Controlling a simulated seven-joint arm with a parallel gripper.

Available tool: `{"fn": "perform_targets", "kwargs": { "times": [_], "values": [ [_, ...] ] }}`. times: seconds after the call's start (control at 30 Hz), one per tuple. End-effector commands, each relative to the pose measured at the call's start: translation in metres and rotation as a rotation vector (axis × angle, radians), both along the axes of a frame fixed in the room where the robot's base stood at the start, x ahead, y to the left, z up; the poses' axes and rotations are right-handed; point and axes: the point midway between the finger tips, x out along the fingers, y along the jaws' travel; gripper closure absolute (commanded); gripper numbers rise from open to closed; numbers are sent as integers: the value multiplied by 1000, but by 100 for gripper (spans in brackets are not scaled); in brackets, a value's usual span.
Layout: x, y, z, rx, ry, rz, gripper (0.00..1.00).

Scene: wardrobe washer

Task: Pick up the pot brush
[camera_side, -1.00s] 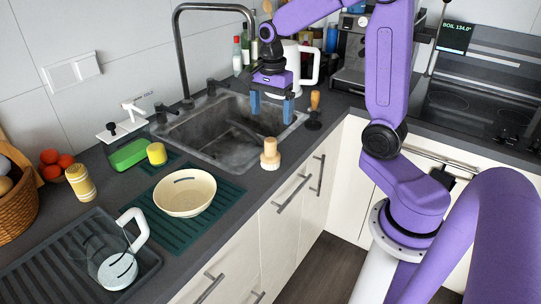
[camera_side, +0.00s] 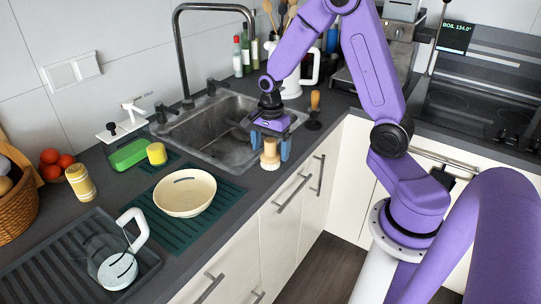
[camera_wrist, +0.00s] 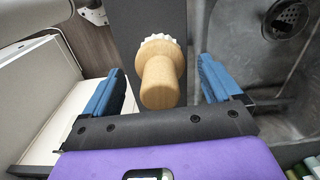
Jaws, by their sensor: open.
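The pot brush (camera_side: 270,158) is a short wooden brush with a knob handle and pale bristles at the bottom. It stands upright on the dark counter by the front right corner of the sink. My gripper (camera_side: 270,146) is open above it, its blue fingers on either side of the knob. In the wrist view the pot brush (camera_wrist: 160,78) lies between the two open fingers of my gripper (camera_wrist: 160,85), with a gap on each side. Neither finger appears to touch it.
The sink basin (camera_side: 200,128) lies behind and left of the brush. A cream bowl (camera_side: 185,192) sits on a green mat to the left. A wooden-handled tool (camera_side: 314,108) stands upright to the right. The counter's front edge is close to the brush.

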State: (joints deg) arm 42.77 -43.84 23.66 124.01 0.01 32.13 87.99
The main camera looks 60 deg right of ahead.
Motion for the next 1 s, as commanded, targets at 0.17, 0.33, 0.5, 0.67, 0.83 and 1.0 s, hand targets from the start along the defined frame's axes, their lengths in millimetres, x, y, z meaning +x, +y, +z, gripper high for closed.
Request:
{"fn": "perform_targets", "kwargs": {
  "times": [0.17,0.33,0.5,0.67,0.83,1.0],
  "values": [
    [0,0,-8,0,0,-1,9],
    [0,0,-7,0,-1,-1,9],
    [0,0,-7,0,0,0,61],
    [0,0,-7,0,-1,0,70],
    [0,0,-6,0,-1,0,70],
    [1,0,0,0,-3,0,70]
  ]
}}
